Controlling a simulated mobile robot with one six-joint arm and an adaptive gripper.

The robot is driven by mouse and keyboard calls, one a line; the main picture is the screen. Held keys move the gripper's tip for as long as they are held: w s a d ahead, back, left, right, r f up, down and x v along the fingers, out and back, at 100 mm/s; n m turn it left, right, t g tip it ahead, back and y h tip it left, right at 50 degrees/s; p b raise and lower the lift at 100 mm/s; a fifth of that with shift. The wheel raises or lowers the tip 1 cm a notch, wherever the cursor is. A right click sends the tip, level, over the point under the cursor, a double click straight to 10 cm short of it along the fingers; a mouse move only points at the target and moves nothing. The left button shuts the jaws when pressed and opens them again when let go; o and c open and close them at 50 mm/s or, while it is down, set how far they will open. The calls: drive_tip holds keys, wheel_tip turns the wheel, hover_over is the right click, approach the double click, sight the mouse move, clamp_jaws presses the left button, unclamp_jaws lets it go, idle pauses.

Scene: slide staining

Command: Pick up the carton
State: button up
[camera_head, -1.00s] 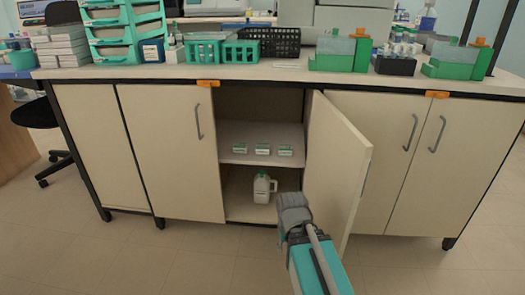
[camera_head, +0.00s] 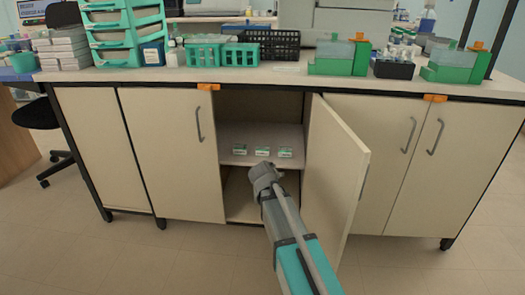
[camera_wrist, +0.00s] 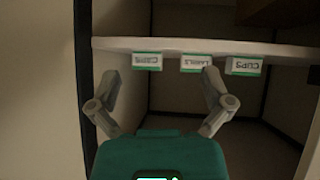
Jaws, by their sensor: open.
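Three small white-and-green cartons stand in a row on the cabinet's middle shelf: left (camera_head: 239,149), middle (camera_head: 262,151) and right (camera_head: 285,152). The wrist view is upside down, so their order is reversed there: one at its left (camera_wrist: 147,62), one in its middle (camera_wrist: 195,64) and one at its right (camera_wrist: 245,66). Their labels appear inverted; the middle one seems to read LABELS. My gripper (camera_wrist: 162,85) is open and empty, its fingers spread below the left and middle cartons in that picture. In the head view my gripper (camera_head: 264,172) is just in front of the shelf, touching no carton visibly.
The cabinet's right door (camera_head: 336,170) stands open beside my arm. The left door (camera_head: 170,155) is shut. The shelf (camera_wrist: 110,43) spans the opening. The counter above (camera_head: 290,73) holds baskets, trays and green equipment. The floor in front is clear.

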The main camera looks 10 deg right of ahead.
sight(262, 150)
drive_tip(key=w+a+r+t, duration=0.3)
drive_tip(key=w+r, duration=0.1)
drive_tip(key=w, duration=0.3)
drive_tip(key=shift+a+r+y, duration=0.3)
drive_tip(key=shift+a+r, duration=0.05)
drive_tip(key=shift+r, duration=0.05)
drive_tip(key=shift+b+x, duration=1.5)
drive_tip(key=shift+x, duration=2.8)
drive_tip(key=shift+w, duration=0.1)
drive_tip(key=shift+w+d+f+b, duration=0.1)
drive_tip(key=shift+w+f+b, duration=0.3)
drive_tip(key=shift+w, duration=0.1)
drive_tip(key=shift+b+x, duration=0.75)
drive_tip(key=shift+x, duration=1.1)
drive_tip(key=shift+c, duration=0.3)
